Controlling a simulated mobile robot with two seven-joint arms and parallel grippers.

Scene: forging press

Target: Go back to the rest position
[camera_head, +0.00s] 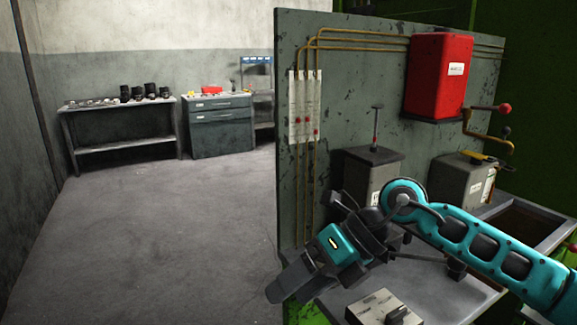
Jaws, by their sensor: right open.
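My right arm, teal and dark grey, comes in from the right edge in the head view. My right gripper (290,283) is at its end, pointing down and to the left, in front of the lower edge of the grey-green panel (350,85). The gripper is open and I see nothing between its fingers. It hangs beside the left end of the metal bench (430,287). My left gripper is not in view.
The bench carries a switch box (376,308) and two grey boxes (372,175) (458,180), close to my arm. A red box (438,76) and levers are mounted above. Open floor (170,250) lies left. A table (120,143) and drawer cabinet (219,128) stand far back.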

